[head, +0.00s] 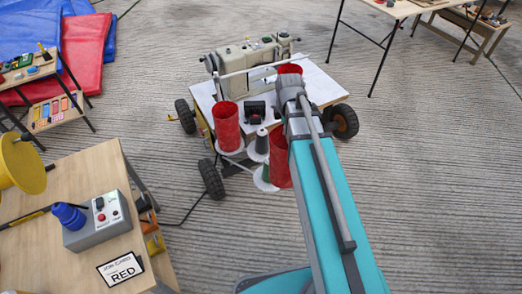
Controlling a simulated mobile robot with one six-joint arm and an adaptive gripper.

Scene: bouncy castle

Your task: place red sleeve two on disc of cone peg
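Three red sleeves show on or beside the wheeled sewing cart (322,87). One red sleeve (227,125) stands upright on a white disc at the cart's front left. Another red sleeve (279,158) is partly hidden behind my teal arm; I cannot tell whether it is held or resting on something. A third red sleeve (289,70) is at the back, partly covered by my arm. Grey cone pegs (262,143) on white discs (262,184) stand along the cart's front side. I cannot tell which sleeve is number two. My gripper is hidden behind my arm.
A sewing machine (248,55) stands on the cart. A cable crosses the floor beside the cart. The ribbed floor (440,190) at right is clear.

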